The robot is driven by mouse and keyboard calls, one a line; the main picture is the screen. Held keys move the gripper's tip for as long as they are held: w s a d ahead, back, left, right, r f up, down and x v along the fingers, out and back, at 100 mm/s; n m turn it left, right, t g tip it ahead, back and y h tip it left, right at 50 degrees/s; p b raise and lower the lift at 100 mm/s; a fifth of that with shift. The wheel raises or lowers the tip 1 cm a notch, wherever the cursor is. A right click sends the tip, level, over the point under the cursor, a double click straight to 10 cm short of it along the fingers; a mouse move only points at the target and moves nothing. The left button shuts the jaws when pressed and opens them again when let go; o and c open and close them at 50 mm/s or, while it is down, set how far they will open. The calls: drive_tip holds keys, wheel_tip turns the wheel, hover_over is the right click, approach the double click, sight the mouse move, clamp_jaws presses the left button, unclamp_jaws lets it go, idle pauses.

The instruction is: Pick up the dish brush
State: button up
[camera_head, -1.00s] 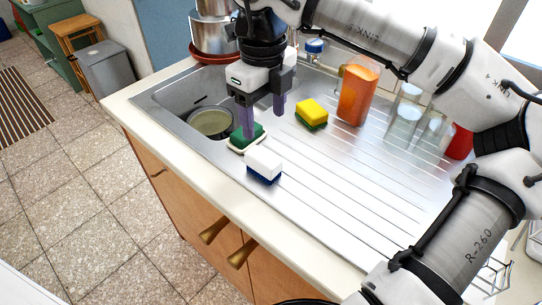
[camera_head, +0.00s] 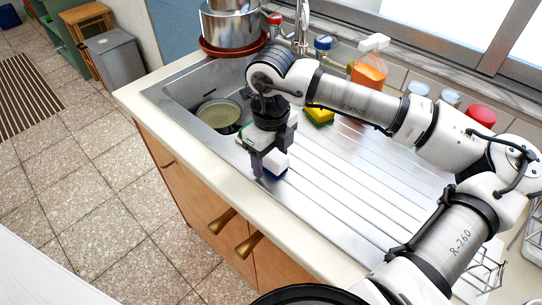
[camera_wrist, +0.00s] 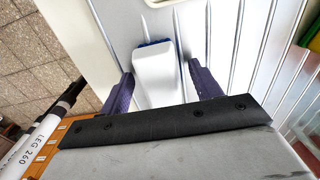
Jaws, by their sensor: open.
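The dish brush is a white block with blue bristles (camera_head: 277,168) on the steel drainboard, partly hidden behind my gripper in the head view. In the wrist view its white body (camera_wrist: 156,75) lies between my two purple fingers, with a strip of blue at its far edge. My gripper (camera_head: 266,166) points down over the brush, and its fingers also show in the wrist view (camera_wrist: 160,78). It is open, with a finger on each side of the brush and a visible gap beside each.
A pot (camera_head: 220,114) sits in the sink basin to the left. The drainboard (camera_head: 330,205) in front and to the right is clear.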

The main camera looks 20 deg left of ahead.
drive_tip(key=c, duration=1.1)
drive_tip(key=shift+r, duration=0.1)
wheel_tip(320, 180, up, 20)
drive_tip(key=b, duration=0.2)
drive_tip(key=o, duration=0.4)
drive_tip(key=shift+c, duration=1.4)
drive_tip(key=shift+w+b, duration=0.1)
drive_tip(key=shift+b, duration=0.2)
